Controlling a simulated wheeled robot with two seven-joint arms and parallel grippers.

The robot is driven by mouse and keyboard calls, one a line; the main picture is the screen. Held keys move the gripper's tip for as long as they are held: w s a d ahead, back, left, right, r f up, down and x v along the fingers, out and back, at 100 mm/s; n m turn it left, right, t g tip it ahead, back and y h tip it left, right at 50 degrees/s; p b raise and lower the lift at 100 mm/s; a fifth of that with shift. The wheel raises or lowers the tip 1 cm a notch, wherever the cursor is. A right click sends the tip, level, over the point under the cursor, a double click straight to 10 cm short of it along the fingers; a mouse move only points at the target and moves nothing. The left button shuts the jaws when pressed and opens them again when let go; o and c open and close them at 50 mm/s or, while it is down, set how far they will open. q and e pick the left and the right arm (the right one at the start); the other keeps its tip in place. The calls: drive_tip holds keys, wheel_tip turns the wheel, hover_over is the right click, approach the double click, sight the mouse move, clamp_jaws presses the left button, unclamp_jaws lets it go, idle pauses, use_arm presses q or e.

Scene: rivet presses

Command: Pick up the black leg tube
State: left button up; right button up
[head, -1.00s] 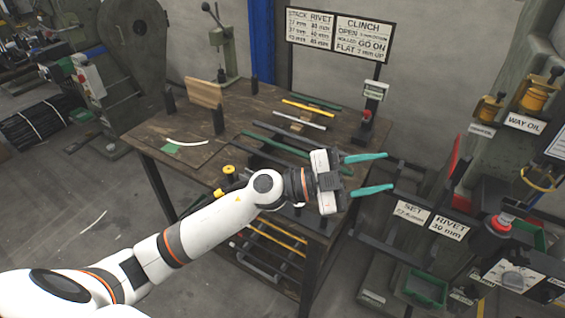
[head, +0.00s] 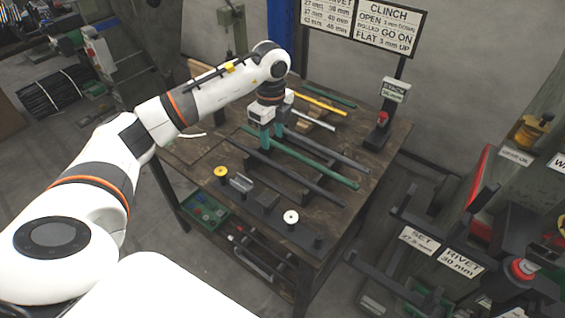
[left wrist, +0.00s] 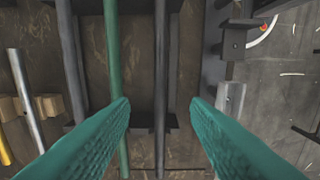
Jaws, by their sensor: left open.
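A black tube (head: 312,187) lies on the wooden table in the head view, on the near side of a green tube (head: 315,163). A second dark tube (head: 340,155) lies on the green tube's far side. My left gripper (head: 272,138) is open and points down over these tubes near their left ends. In the left wrist view a dark tube (left wrist: 161,70) runs between the open teal fingers (left wrist: 160,108), about midway. The green tube (left wrist: 114,60) passes by the left fingertip, and another dark tube (left wrist: 70,60) lies further left. The jaws hold nothing. My right gripper is not in view.
On the table (head: 385,160), a yellow tube (head: 322,105) and a light grey tube (head: 320,118) lie behind. A dark fixture bar with a yellow knob (head: 220,172) and white knob (head: 291,217) lies in front. A sign post with a red button (head: 382,117) stands at the back right.

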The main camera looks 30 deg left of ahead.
sight(273, 162)
use_arm(q)
wheel_tip(273, 162, down, 4)
drive_tip(key=shift+r, duration=0.2)
drive_tip(key=shift+w+f+p, duration=0.1)
drive_tip(key=shift+f+p, duration=0.15)
drive_tip(key=shift+p, duration=0.05)
wheel_tip(273, 162, down, 4)
drive_tip(key=shift+f+p, duration=0.15)
drive_tip(key=shift+p, duration=0.5)
drive_tip(key=shift+f, duration=0.3)
drive_tip(key=c, duration=0.4)
clamp_jaws()
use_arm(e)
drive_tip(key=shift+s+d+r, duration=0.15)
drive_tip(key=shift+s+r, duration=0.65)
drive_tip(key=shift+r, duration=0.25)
